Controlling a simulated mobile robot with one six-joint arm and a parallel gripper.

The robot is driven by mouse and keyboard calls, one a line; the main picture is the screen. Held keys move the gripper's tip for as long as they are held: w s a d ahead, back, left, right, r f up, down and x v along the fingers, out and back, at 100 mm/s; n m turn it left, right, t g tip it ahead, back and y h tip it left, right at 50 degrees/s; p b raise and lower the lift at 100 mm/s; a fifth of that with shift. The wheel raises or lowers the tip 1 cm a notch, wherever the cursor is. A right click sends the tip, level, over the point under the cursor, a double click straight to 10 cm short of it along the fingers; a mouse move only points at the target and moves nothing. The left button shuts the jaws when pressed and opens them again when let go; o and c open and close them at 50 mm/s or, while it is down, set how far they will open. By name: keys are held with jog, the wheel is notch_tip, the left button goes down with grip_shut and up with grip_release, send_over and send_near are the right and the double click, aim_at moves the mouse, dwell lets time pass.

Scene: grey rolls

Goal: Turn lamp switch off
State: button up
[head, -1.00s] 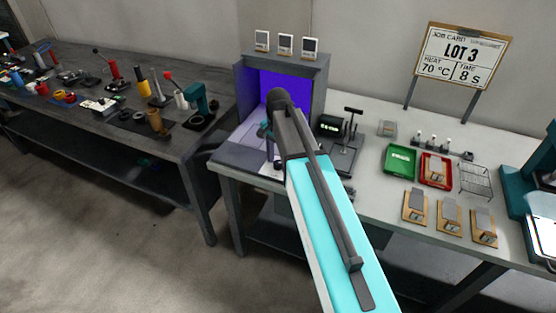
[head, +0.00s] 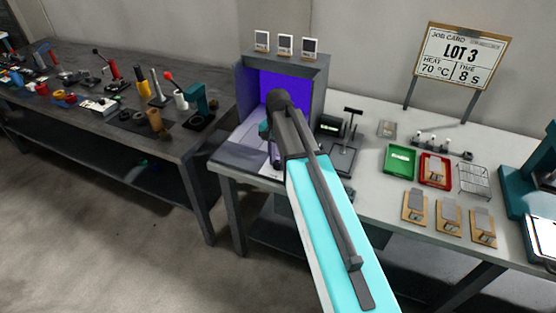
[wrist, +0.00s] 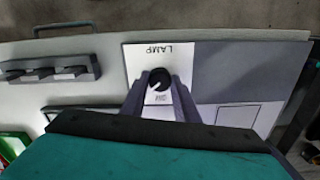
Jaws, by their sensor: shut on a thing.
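The lamp switch (wrist: 159,77) is a round black knob with a white pointer mark. It sits on a white plate (wrist: 135,62) that reads LAMP, upside down in the wrist view. The small marking below the knob is too small to read surely. My gripper (wrist: 160,86) has its two grey fingers closed on either side of the knob. In the head view my gripper (head: 276,160) is at the front of the grey lamp booth (head: 318,85), and my arm hides the switch. The booth's back wall (head: 283,88) glows purple.
Right of the booth stand a small display box (head: 329,126) and a black stand with a T-handle (head: 346,140). Beyond are a green tray (head: 388,163), a red tray (head: 423,180) and a wire rack (head: 478,190). A dark bench with tools is at left.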

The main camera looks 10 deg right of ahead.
jog(key=n+p, duration=0.1)
jog(key=n, duration=0.5)
jog(key=shift+n, duration=0.4)
jog(key=n, duration=0.6)
jog(key=shift+p, duration=0.3)
jog(key=n, duration=0.9)
jog(key=o, duration=1.1)
jog(key=shift+r, duration=0.1)
